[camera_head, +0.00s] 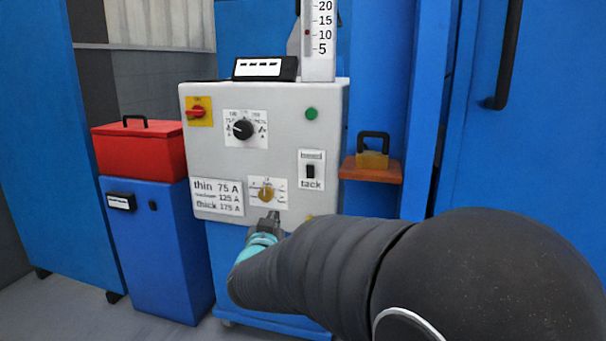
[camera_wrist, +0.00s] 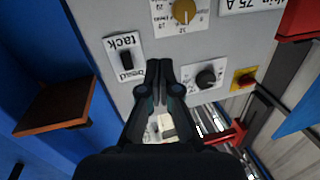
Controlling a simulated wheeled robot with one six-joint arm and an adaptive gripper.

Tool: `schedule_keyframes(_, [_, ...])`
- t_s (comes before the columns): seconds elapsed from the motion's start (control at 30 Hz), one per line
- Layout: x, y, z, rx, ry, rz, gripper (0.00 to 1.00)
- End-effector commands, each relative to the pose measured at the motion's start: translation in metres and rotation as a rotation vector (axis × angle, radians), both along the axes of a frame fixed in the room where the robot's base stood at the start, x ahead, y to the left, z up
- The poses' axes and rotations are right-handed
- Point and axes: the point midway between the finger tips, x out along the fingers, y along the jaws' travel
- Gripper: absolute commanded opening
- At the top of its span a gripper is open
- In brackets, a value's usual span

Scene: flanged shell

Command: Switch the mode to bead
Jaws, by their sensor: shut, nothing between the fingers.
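The mode switch (camera_head: 311,171) is a small black lever on a white plate at the right of the grey control panel (camera_head: 275,140). Its plate reads "bead" above and "tack" below; I cannot tell for sure which way the lever stands. The switch also shows in the wrist view (camera_wrist: 125,60), where the labels appear upside down. My gripper (camera_head: 272,219) is in front of the panel's lower part, below and left of the switch in the head view. In the wrist view its fingers (camera_wrist: 159,68) are shut and empty, apart from the switch.
The panel also carries a brass knob (camera_head: 266,194), a black dial (camera_head: 243,129), a red switch (camera_head: 196,112) and a green button (camera_head: 311,113). A red box (camera_head: 139,151) stands at the left.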

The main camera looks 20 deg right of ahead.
Motion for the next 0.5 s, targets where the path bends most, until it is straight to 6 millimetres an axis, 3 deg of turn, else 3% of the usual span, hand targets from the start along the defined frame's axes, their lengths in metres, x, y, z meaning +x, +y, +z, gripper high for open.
schedule_keyframes(0.2, [-0.018, -0.031, 0.034, -0.104, -0.108, -0.167, 0.0])
schedule_keyframes(0.5, [-0.025, -0.038, 0.046, -0.175, -0.128, -0.216, 0.0])
